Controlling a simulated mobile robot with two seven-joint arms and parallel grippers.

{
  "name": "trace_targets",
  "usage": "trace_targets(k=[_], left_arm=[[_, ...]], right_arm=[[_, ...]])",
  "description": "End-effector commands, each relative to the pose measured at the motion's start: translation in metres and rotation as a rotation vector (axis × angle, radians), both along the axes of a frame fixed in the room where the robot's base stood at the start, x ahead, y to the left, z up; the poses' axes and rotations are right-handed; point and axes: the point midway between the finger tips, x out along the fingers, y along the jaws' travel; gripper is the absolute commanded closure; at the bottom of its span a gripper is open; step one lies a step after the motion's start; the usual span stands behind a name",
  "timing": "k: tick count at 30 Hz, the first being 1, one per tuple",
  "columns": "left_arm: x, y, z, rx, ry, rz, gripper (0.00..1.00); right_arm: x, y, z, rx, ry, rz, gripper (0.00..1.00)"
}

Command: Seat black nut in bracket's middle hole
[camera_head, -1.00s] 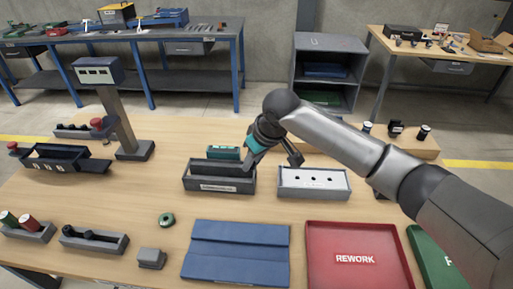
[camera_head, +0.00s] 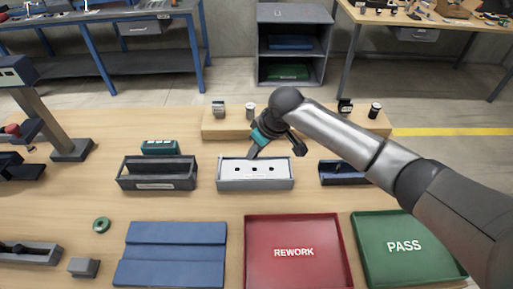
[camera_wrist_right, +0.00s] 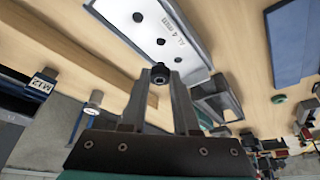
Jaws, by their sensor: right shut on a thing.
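The bracket (camera_head: 226,172) is a pale plate with three dark holes in a row, in a grey fixture on the table. It also shows in the right wrist view (camera_wrist_right: 188,62), marked "AL 4 mm". My right gripper (camera_head: 253,155) is above the bracket's back edge, near its middle. In the right wrist view its fingertips (camera_wrist_right: 160,76) are shut on the black nut (camera_wrist_right: 160,73). In the head view the nut cannot be made out. My left gripper is not in view.
A dark open bin (camera_head: 157,184) stands left of the bracket and a small blue holder (camera_head: 342,180) right of it. A wooden block (camera_head: 225,128) with several small parts is behind. The red REWORK tray (camera_head: 298,275) and green PASS tray (camera_head: 405,270) lie in front.

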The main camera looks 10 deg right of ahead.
Motion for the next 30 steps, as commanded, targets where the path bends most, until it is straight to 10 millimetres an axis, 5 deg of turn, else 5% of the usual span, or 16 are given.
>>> trace_targets(k=[7,18,30], left_arm=[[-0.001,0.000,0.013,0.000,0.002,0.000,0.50],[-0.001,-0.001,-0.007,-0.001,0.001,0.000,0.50],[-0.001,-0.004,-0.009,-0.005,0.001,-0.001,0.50]], right_arm=[[-0.001,0.000,0.002,-0.002,0.000,0.001,1.00],[0.000,0.000,-0.038,-0.002,0.000,0.001,1.00],[0.000,0.000,-0.044,-0.003,-0.002,0.002,1.00]])
